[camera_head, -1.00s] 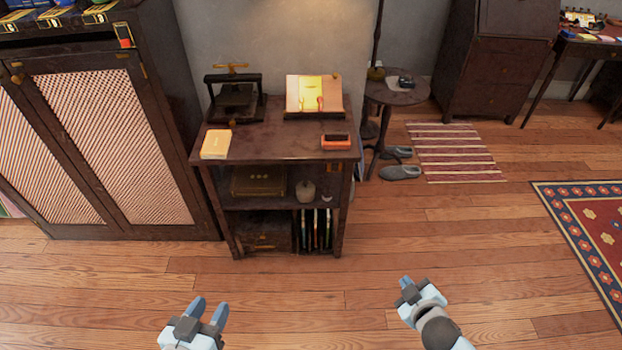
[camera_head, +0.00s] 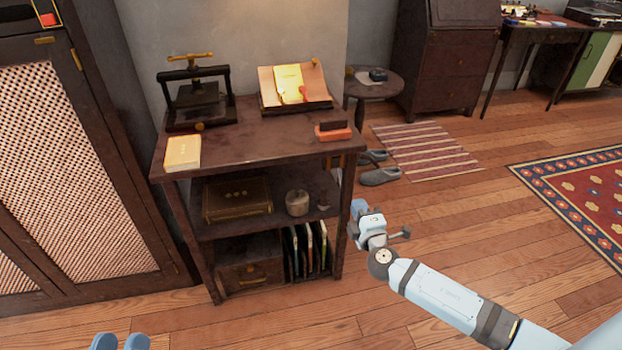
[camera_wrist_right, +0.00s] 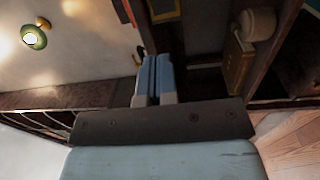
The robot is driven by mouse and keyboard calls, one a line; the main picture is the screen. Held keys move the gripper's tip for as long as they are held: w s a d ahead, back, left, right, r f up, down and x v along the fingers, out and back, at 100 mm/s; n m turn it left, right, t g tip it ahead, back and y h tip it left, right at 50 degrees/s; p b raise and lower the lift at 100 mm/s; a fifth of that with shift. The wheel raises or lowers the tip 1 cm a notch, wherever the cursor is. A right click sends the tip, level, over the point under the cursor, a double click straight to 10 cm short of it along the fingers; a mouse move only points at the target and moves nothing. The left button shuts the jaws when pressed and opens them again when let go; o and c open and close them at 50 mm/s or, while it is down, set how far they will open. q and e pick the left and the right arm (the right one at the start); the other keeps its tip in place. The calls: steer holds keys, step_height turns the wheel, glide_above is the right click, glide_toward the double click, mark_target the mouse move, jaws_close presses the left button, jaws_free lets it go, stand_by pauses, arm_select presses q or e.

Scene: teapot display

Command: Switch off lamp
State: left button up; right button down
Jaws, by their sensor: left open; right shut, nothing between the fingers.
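A small round lamp (camera_wrist_right: 35,38) with a green rim and a bright, lit centre shows at the upper left of the right wrist view, beside a pale wall. The lamp itself is not seen in the head view; its switch cannot be made out. My right gripper (camera_head: 358,211) is shut and empty, just right of the shelf stand's front right leg. Its closed blue fingers (camera_wrist_right: 156,62) show in the wrist view, apart from the lamp. My left gripper (camera_head: 120,342) is open and empty at the bottom edge of the head view, only its fingertips showing.
The dark shelf stand (camera_head: 237,145) bears a press (camera_head: 197,98), a yellow book (camera_head: 183,153), a book rest (camera_head: 293,107) and a red-and-dark block (camera_head: 333,131). A cabinet (camera_head: 75,190) stands left. A round side table (camera_head: 374,88) and slippers (camera_head: 380,176) are behind.

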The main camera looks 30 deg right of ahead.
mark_target(335, 160)
arm_select(q)
steer(key=shift+w+a, duration=0.15)
steer(key=shift+a, duration=0.3)
arm_select(e)
steer(key=shift+w+a+n+t, duration=0.25)
steer(key=shift+w+n+t, duration=0.05)
steer(key=shift+w, duration=0.6)
steer(key=shift+w, duration=0.1)
steer(key=b+x, duration=0.2)
steer(key=x, duration=1.1)
steer(key=shift+w+d+f, duration=0.1)
steer(key=shift+w+f, duration=0.05)
steer(key=shift+w, duration=0.25)
arm_select(q)
step_height(335, 160, down, 2)
steer(key=shift+w+d+f+g, duration=0.15)
steer(key=shift+f+g, duration=0.1)
steer(key=shift+g, duration=0.05)
steer(key=shift+r, duration=0.1)
